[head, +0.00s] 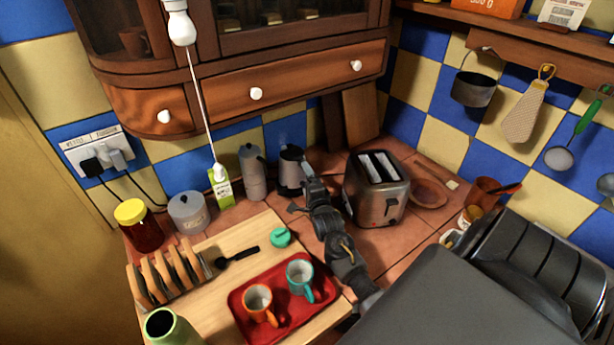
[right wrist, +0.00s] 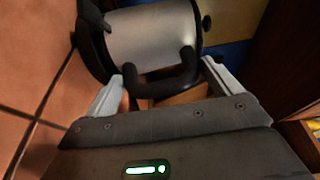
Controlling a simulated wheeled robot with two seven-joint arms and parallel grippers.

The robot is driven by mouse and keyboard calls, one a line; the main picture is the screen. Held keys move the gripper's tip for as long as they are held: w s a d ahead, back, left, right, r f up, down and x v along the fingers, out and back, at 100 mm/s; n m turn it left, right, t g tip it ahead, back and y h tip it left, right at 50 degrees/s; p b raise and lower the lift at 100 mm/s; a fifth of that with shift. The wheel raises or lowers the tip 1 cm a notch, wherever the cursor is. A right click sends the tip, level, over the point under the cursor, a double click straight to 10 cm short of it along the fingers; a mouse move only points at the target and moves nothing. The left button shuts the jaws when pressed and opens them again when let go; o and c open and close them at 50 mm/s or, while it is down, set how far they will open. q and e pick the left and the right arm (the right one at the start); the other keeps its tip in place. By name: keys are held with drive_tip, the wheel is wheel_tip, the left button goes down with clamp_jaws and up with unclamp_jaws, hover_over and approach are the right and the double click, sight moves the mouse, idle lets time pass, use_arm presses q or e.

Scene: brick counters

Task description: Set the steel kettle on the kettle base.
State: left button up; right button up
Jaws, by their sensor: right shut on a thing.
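The steel kettle (head: 290,167) stands upright at the back of the counter, left of the toaster. In the right wrist view its steel body (right wrist: 155,35) lies sideways across the top, with its black handle (right wrist: 160,83) between my fingers. My right gripper (head: 304,186) reaches in from the front and is shut on that handle; its fingers also show in the right wrist view (right wrist: 169,76). Dark parts show at the kettle's lower end; I cannot tell whether the kettle base is among them or whether the kettle touches it. My left gripper is out of view.
The toaster (head: 378,190) stands close on the right of my right arm. A grey metal pot (head: 252,172) and a milk carton (head: 221,188) stand left of the kettle. A red tray (head: 282,316) with two mugs lies in front. Wooden boards (head: 360,115) lean behind.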

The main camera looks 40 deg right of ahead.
drive_tip(key=shift+f, duration=0.15)
drive_tip(key=o, duration=1.4)
drive_tip(key=shift+o, duration=0.2)
drive_tip(key=shift+s+f, duration=0.1)
drive_tip(key=shift+f, duration=0.1)
drive_tip(key=shift+s+a+r, duration=0.15)
drive_tip(key=shift+s+a, duration=0.1)
drive_tip(key=shift+s, duration=0.2)
drive_tip(key=shift+p+v, duration=1.35)
drive_tip(key=shift+v, duration=0.8)
drive_tip(key=shift+p+v, duration=1.1)
drive_tip(key=shift+v, duration=1.75)
